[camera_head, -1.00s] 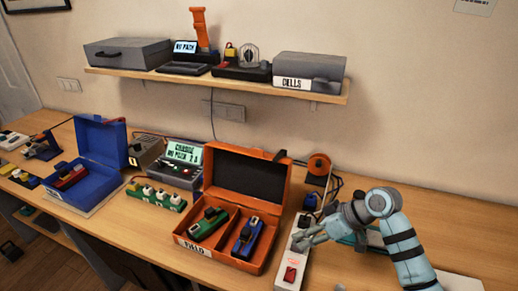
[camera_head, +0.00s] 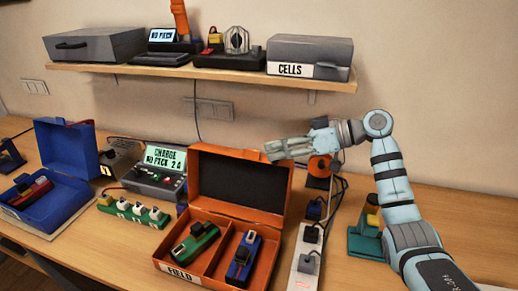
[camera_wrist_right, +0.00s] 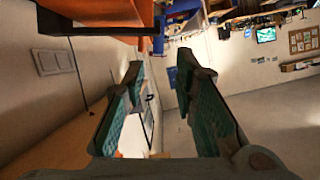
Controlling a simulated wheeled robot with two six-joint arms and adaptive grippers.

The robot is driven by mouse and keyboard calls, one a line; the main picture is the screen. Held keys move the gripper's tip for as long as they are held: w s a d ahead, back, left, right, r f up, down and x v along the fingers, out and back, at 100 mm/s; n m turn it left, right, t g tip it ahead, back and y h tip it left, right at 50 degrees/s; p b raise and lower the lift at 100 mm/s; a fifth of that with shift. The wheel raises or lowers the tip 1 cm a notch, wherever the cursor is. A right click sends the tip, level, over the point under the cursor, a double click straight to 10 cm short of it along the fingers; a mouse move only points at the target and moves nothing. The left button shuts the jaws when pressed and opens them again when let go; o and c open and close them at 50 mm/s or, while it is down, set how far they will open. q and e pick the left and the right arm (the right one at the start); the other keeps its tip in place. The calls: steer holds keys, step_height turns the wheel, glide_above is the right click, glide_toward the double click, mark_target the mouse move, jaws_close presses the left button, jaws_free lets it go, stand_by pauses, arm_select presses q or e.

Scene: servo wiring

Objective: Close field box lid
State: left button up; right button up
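The orange field box (camera_head: 212,280) stands on the bench with a FIELD label on its front. Its lid (camera_head: 240,183) is open and stands up at the back, with a dark inner panel. A green tool (camera_head: 194,243) and a blue tool (camera_head: 243,258) lie in its two compartments. My right gripper (camera_head: 274,150) is at the lid's upper right corner, and contact cannot be told. In the right wrist view its fingers (camera_wrist_right: 165,85) are spread with nothing between them. My left gripper is not in view.
A white power strip (camera_head: 303,262) and an orange reel (camera_head: 320,167) are right of the box. A charger (camera_head: 158,172) and a green strip (camera_head: 133,211) are left of it, then an open blue box (camera_head: 66,150). A shelf (camera_head: 200,73) hangs above.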

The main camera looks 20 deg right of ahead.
mark_target(256, 151)
steer(key=x, duration=0.4)
steer(key=shift+w+d+f, duration=0.15)
steer(key=shift+w+f, duration=0.05)
steer(key=shift+w, duration=0.3)
steer(key=w+f, duration=0.1)
steer(key=w+a+f, duration=0.1)
steer(key=shift+w, duration=0.3)
steer(key=shift+a+r, duration=0.1)
steer(key=shift+a, duration=0.1)
steer(key=shift+s+a+r, duration=0.15)
steer(key=shift+s, duration=0.25)
steer(key=shift+c, duration=0.7)
steer(key=shift+r, duration=0.1)
steer(key=c, duration=0.3)
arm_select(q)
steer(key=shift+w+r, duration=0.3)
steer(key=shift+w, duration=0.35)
arm_select(e)
steer(key=shift+d, duration=0.3)
jaws_close()
steer(key=shift+a, duration=0.1)
